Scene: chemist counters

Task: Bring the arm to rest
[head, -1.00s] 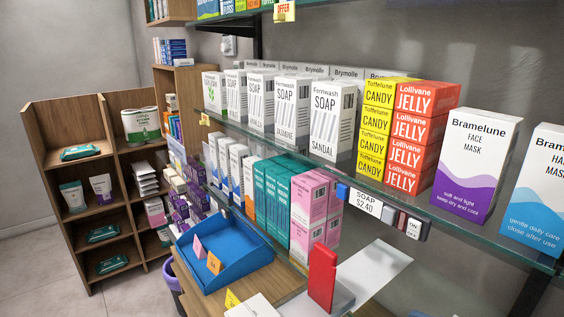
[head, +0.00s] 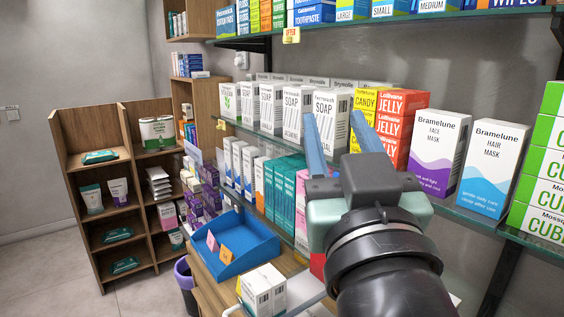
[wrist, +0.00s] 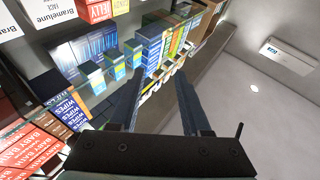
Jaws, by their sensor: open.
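My gripper (head: 336,138) is raised in front of the middle shelf in the head view. Its two blue-grey fingers stand apart and point up toward the soap, candy and jelly boxes, with nothing between them. In the wrist view my gripper (wrist: 157,95) is also open and empty, with the upper shelf's boxes beyond it. My gripper and forearm hide part of the glass shelf edge and the boxes below.
The glass shelf (head: 470,222) holds soap boxes (head: 298,112), jelly boxes (head: 396,140) and a face mask box (head: 437,155). A blue tray (head: 238,262) sits on the counter. An upper shelf (head: 380,22) runs above. Open floor (head: 50,275) lies at left.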

